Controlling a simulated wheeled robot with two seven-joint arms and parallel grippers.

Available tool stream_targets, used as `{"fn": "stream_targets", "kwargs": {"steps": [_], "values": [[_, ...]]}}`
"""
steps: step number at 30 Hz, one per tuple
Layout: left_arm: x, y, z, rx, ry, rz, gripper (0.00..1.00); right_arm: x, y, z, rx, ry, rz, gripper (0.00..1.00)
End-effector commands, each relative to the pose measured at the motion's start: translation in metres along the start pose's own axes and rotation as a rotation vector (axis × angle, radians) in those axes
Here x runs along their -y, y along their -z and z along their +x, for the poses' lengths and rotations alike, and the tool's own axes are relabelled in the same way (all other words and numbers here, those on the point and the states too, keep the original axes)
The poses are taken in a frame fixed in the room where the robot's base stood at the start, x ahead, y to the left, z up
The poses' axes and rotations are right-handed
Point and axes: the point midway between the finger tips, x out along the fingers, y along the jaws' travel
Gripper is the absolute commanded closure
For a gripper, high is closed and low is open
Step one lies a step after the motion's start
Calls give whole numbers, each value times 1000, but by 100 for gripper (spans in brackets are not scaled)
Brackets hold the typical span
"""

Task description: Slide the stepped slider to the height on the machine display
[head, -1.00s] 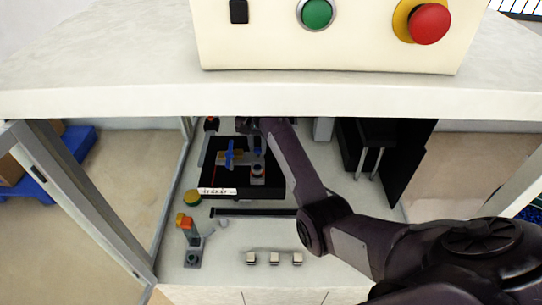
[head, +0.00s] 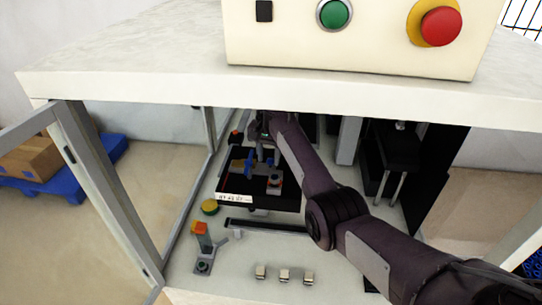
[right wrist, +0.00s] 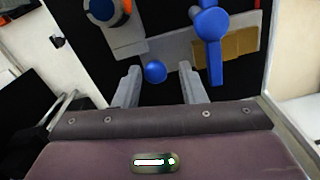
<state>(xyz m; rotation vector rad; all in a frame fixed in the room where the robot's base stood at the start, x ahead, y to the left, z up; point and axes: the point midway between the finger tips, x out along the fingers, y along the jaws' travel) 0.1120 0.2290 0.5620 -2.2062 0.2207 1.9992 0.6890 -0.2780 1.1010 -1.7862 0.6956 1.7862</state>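My right gripper (head: 264,135) reaches into the cabinet, over the back of a black tray (head: 290,200); its fingers are small and partly hidden there. In the right wrist view my right gripper (right wrist: 158,70) is open, with its fingers on either side of a small blue ball knob (right wrist: 155,72); contact cannot be told. A blue lever (right wrist: 210,35) stands right of the fingers beside a yellow block (right wrist: 240,43) and a grey plate (right wrist: 170,48). I cannot tell for sure which part is the stepped slider. No readable height display shows. My left gripper is not in view.
An orange-topped fixture (head: 202,238) and a yellow round button (head: 209,207) stand left of the tray. Several small white blocks (head: 284,276) lie in front. A dark unit with rods (head: 398,150) is at right. The cabinet top (head: 130,75) overhangs the work area.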

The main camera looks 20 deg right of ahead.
Motion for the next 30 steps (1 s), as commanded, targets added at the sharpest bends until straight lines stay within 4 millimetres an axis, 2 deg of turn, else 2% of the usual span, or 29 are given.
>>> {"fn": "stream_targets", "kwargs": {"steps": [11, 14, 24, 30], "values": [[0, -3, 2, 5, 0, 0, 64, -1, 1, -2, -1, 0, 2, 55], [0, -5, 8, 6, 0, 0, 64, 0, 2, -12, -4, 2, 2, 55], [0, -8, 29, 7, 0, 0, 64, 2, 0, -66, -3, 0, 0, 55], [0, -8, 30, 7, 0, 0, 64, 2, 0, -78, -1, -2, -1, 55]]}}
